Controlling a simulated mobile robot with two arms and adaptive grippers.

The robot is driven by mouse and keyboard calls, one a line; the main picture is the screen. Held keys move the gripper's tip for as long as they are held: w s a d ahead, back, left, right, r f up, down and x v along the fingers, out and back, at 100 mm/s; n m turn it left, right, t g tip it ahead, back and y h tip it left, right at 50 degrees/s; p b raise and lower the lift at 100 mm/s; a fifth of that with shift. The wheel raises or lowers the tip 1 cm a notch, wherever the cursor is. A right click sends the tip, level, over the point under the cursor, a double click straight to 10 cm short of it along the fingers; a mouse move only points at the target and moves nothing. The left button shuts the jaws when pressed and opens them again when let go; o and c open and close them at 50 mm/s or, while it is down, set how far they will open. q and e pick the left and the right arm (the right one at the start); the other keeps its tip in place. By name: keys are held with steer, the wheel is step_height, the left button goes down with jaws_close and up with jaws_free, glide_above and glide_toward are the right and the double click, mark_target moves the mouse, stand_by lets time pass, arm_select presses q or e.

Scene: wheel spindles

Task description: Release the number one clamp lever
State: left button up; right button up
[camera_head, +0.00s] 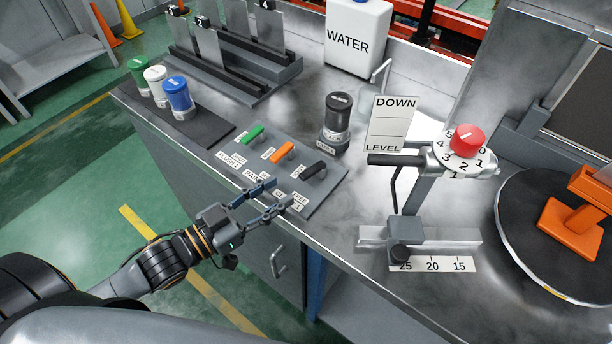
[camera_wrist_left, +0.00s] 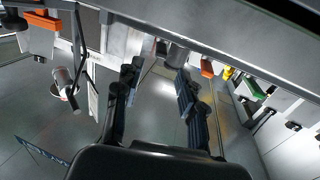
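No lever in view can be surely read as the number one clamp lever. A grey panel has a green lever (camera_head: 252,134), an orange lever (camera_head: 282,152) and a black lever (camera_head: 314,169), each with a small label too small to read surely. A long black handle (camera_head: 395,160) sticks out left of the numbered dial (camera_head: 463,159) with a red knob. My left gripper (camera_head: 279,193) is over the panel's front edge, with fingers apart and nothing seen between them. In the left wrist view its fingers (camera_wrist_left: 158,72) are also spread. My right gripper is not in view.
Green, white and blue-capped bottles (camera_head: 177,97) stand on a dark mat at left. A dark canister (camera_head: 337,122) and a WATER jug (camera_head: 358,38) stand behind the panel. A sliding block (camera_head: 403,230) sits on a scale at right. An orange bracket (camera_head: 570,217) rests on a round plate.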

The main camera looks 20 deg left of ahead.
mark_target(300, 178)
arm_select(q)
steer(key=b+x, duration=0.1)
steer(key=x, duration=0.6)
steer(key=shift+w+b, duration=0.2)
steer(key=shift+b, duration=0.15)
steer(key=shift+w+d, duration=0.35)
steer(key=shift+w, duration=0.1)
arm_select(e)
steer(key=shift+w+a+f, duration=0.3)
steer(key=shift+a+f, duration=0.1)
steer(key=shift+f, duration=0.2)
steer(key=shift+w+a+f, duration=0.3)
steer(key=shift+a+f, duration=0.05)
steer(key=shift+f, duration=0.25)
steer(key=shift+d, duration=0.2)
arm_select(q)
jaws_close()
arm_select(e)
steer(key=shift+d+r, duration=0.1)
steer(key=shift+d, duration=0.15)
